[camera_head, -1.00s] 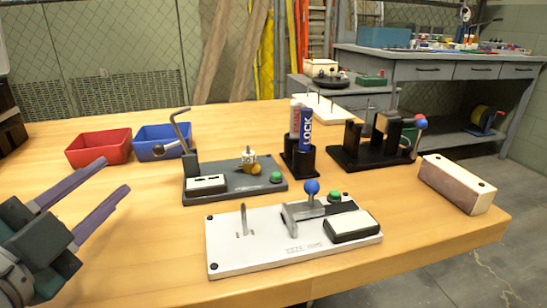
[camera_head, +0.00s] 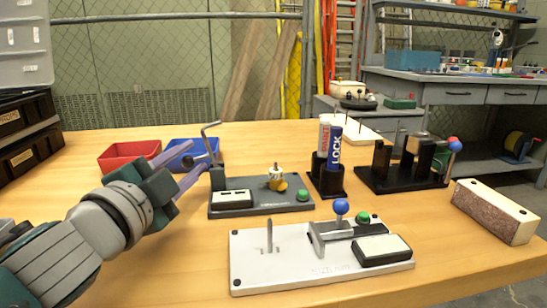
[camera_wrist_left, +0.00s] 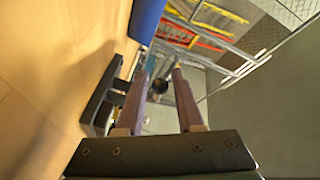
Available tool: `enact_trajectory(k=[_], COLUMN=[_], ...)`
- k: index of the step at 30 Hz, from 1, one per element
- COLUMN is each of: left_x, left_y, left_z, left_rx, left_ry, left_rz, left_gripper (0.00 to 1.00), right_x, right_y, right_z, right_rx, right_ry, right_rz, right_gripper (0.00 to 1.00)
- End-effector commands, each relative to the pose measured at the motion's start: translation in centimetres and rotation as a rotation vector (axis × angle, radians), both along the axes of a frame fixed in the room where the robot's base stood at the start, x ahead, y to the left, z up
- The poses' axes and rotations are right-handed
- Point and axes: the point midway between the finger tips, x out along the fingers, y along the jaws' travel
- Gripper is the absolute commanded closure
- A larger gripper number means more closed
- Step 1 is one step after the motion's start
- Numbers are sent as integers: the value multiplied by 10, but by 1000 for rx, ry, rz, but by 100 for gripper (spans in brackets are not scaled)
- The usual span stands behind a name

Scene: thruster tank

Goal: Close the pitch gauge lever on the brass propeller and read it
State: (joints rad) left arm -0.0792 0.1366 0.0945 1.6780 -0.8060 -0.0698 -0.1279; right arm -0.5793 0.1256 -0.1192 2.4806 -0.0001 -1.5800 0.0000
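The brass propeller (camera_head: 276,181) sits on a dark grey gauge plate (camera_head: 240,206) in the middle of the bench. A post with a bent metal rod (camera_head: 207,135) stands at the plate's left end. A lever with a black ball knob (camera_head: 188,161) sticks out left from this post. A display box (camera_head: 231,199) on the plate shows no legible reading. My left gripper (camera_head: 199,157) is open, its purple fingers on either side of the knob in the head view. In the left wrist view the dark knob (camera_wrist_left: 160,87) appears between the fingers; contact cannot be told. My right gripper is not in view.
Red bin (camera_head: 128,153) and blue bin (camera_head: 192,150) stand just behind the left gripper. A white fixture (camera_head: 290,275) with a blue ball lever lies in front. A holder with two tubes (camera_head: 328,178), a black fixture (camera_head: 400,180) and a block (camera_head: 494,212) stand to the right.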

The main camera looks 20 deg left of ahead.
Motion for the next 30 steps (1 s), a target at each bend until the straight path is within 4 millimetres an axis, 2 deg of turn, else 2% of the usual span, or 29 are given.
enact_trajectory(k=[3,13,30], left_x=[0,0,0], left_y=[0,0,0], left_z=[0,0,0], left_rx=[0,0,0], left_ry=[0,0,0], left_rz=[0,0,-1], left_gripper=[65,100,100], right_x=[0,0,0], right_y=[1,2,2], right_z=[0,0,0], right_rx=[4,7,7], right_ry=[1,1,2], right_rz=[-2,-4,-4], right_gripper=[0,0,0])
